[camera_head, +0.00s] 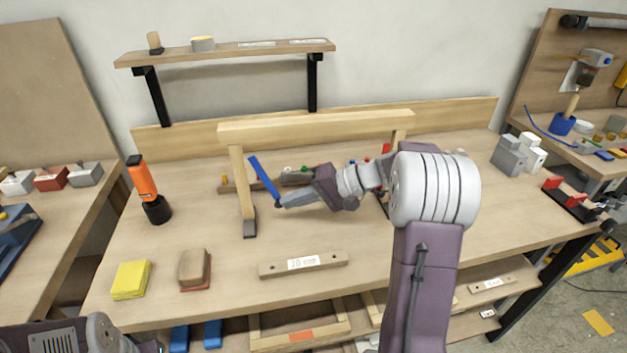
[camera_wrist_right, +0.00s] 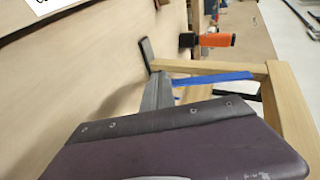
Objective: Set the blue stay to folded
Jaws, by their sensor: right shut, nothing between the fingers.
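The blue stay (camera_head: 262,178) is a thin flat bar beside the left leg of a wooden frame (camera_head: 315,127). It slants from its upper left end down to its lower right end. My right gripper (camera_head: 279,204) is shut and empty, its tip at the stay's lower end; I cannot tell whether they touch. In the right wrist view the stay (camera_wrist_right: 215,78) lies just past the fingers of the right gripper (camera_wrist_right: 160,85), near the wooden frame (camera_wrist_right: 285,105). My left gripper is not in view; only part of my left arm shows at the lower left.
An orange and black tool (camera_head: 145,185) stands left of the frame. A yellow block (camera_head: 131,279), a sanding block (camera_head: 194,268) and a labelled wooden bar (camera_head: 303,265) lie on the workbench (camera_head: 230,292) nearer me. A shelf (camera_head: 225,52) hangs behind.

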